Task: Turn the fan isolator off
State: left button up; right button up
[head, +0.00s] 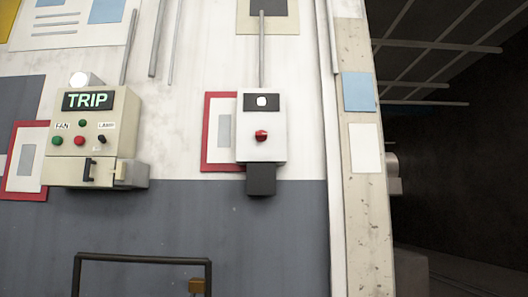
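A light grey wall box (261,160) with a red rotary knob (261,136) hangs at the centre of the head view. It looks like an isolator, but I can read no fan label on it. Its black top plate carries a small white mark, and a dark block sits under it. The knob's exact setting is too small to tell. To the left, a beige control panel (95,150) shows a lit TRIP sign (88,100), FAN and LAMP labels, green and red buttons and a black handle (89,170). Neither gripper is in view.
A dark tubular frame (145,257) with a small brown block (197,286) stands low in front of the wall. Red-bordered notices hang beside both boxes. A pillar (366,220) stands right of them, with a dark open space beyond.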

aim_at(262, 136)
jog(key=i+j, duration=0.15)
jog(key=j, duration=0.15)
jog(key=i+j, duration=0.2)
jog(key=j, duration=0.15)
jog(key=i+j+z, duration=0.1)
jog(key=j, duration=0.2)
jog(key=i+j, duration=0.2)
jog(key=j, duration=0.15)
jog(key=i+j+z, duration=0.1)
jog(key=i+j, duration=0.1)
jog(key=j, duration=0.1)
